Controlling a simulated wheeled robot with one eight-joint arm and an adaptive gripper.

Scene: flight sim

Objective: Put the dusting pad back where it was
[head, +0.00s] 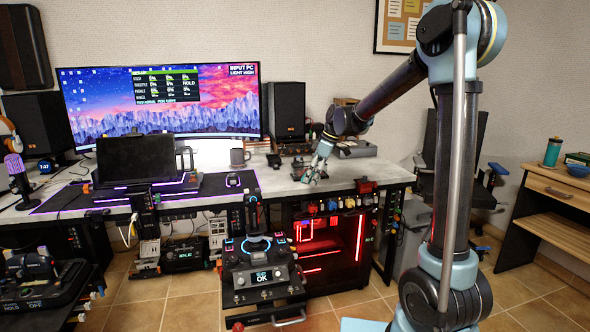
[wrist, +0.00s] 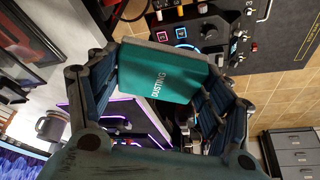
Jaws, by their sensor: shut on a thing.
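The dusting pad (wrist: 160,72) is a teal-green block with a grey edge and the word "DUSTING" on its face. In the wrist view my gripper (wrist: 163,85) is shut on it, with dark fingers on its left and right sides. In the head view my gripper (head: 318,168) is over the right part of the grey desk (head: 290,186). The pad cannot be made out there, being too small or hidden by the fingers.
A grey tray (head: 352,150) lies behind my gripper. A control console (head: 262,275) juts out in front. A wooden side desk (head: 560,190) stands at right.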

